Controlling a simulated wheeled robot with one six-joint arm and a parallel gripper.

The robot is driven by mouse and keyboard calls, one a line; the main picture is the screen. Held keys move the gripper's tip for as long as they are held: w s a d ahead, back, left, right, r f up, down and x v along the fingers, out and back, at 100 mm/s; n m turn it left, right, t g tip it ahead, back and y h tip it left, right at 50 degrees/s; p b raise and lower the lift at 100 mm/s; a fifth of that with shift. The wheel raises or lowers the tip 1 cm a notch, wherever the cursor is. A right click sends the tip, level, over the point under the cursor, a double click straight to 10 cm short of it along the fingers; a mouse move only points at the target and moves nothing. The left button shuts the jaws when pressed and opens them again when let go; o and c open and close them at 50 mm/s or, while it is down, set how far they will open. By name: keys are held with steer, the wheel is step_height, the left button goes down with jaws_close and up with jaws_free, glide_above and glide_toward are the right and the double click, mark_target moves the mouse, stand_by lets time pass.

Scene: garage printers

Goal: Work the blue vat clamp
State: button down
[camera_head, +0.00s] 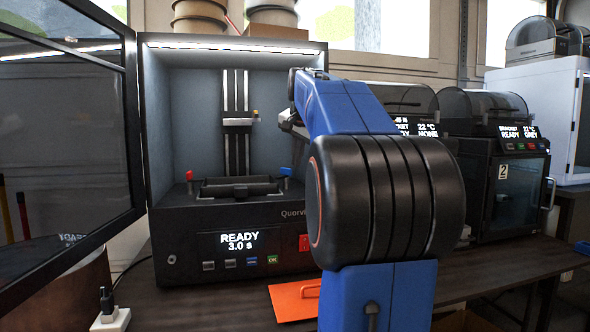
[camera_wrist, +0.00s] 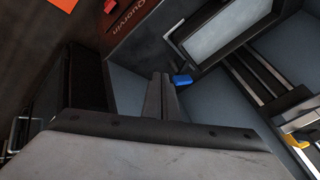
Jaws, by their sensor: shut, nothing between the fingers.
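The blue vat clamp (camera_head: 285,172) stands at the right side of the dark vat (camera_head: 238,188) inside the open printer. In the wrist view the blue clamp (camera_wrist: 182,80) shows just right of my fingertips, beside the grey vat (camera_wrist: 218,30). I cannot tell whether they touch. My gripper (camera_wrist: 161,80) is shut and empty, reaching into the printer. In the head view my arm covers most of my gripper. A red clamp (camera_head: 189,177) stands at the left side of the vat.
The printer's dark door (camera_head: 65,140) is swung open to the left. An orange sheet (camera_head: 290,300) lies on the bench in front. Another printer (camera_head: 505,175) stands to the right.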

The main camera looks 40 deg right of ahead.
mark_target(281, 172)
steer(key=shift+n, duration=0.3)
steer(key=x, duration=0.8)
steer(key=shift+w+a+r, duration=0.1)
steer(key=shift+w+a, duration=0.25)
steer(key=shift+w, duration=0.05)
steer(key=shift+w+a+r, duration=0.1)
steer(key=shift+w+a, duration=0.05)
steer(key=shift+w, duration=1.8)
steer(key=shift+w+a+m+g+h, duration=0.3)
steer(key=shift+w+m, duration=0.05)
steer(key=shift+m, duration=0.45)
steer(key=shift+s+d, duration=0.1)
